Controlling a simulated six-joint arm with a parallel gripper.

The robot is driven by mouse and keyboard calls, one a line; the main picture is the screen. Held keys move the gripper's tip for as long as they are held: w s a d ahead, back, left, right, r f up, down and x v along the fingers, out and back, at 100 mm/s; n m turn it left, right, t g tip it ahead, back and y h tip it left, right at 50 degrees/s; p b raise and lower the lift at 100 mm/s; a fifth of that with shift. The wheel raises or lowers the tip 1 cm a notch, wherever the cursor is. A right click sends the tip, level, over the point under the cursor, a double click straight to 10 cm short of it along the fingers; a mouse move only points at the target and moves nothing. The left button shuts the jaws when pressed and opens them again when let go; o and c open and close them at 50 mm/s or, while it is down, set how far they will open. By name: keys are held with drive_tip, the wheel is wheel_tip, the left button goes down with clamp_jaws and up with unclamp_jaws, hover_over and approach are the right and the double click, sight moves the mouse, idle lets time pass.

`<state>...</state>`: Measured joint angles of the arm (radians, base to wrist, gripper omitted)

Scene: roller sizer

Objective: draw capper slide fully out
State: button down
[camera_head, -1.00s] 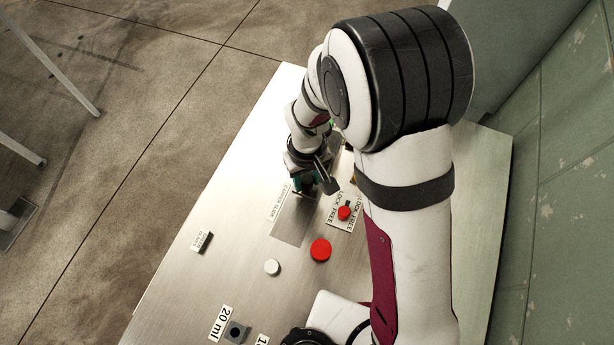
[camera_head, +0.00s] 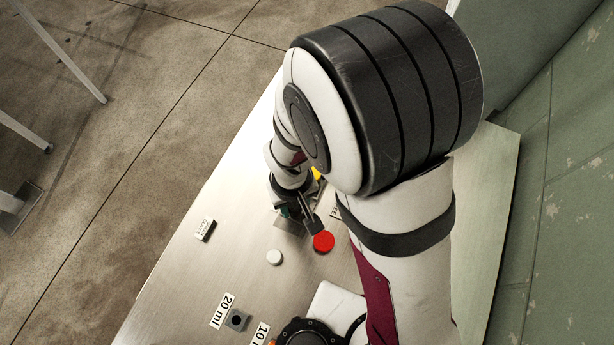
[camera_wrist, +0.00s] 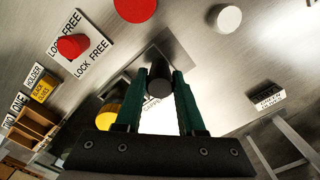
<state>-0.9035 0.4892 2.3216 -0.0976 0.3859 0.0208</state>
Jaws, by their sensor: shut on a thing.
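My gripper (camera_wrist: 160,76) has its two green fingers shut around a dark round knob (camera_wrist: 158,86) in the wrist view. The knob stands at a darker rectangular strip (camera_wrist: 172,48) in the metal panel, which appears to be the capper slide's track. In the head view my gripper (camera_head: 288,212) is low over the panel, left of the red button; the knob and most of the strip are hidden there. A red lock knob (camera_wrist: 72,46) sits on a plate (camera_wrist: 95,57) marked LOCK FREE, left of the fingers in the wrist view.
A large red button (camera_head: 323,241) and a white button (camera_head: 274,257) are close to my gripper. A small labelled block (camera_head: 204,228) is at the panel's left edge. A 20 ml label (camera_head: 221,310) is lower. A yellow part (camera_wrist: 107,116) shows beside my left finger.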

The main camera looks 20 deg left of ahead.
drive_tip(key=shift+s, duration=1.45)
drive_tip(key=c, duration=0.5)
unclamp_jaws()
wheel_tip(320, 180, up, 16)
drive_tip(key=d+r+m, duration=0.1)
drive_tip(key=d+m, duration=0.4)
drive_tip(key=d, duration=0.1)
drive_tip(key=s+d+m+y, duration=0.1)
drive_tip(key=d+m, duration=0.3)
drive_tip(key=d, duration=0.2)
drive_tip(key=s+d+r+m, duration=0.1)
drive_tip(key=d+m, duration=0.4)
drive_tip(key=d, duration=0.2)
drive_tip(key=shift+r+m+y, duration=0.3)
drive_tip(key=shift+r+y, duration=0.05)
drive_tip(key=shift+y, duration=0.05)
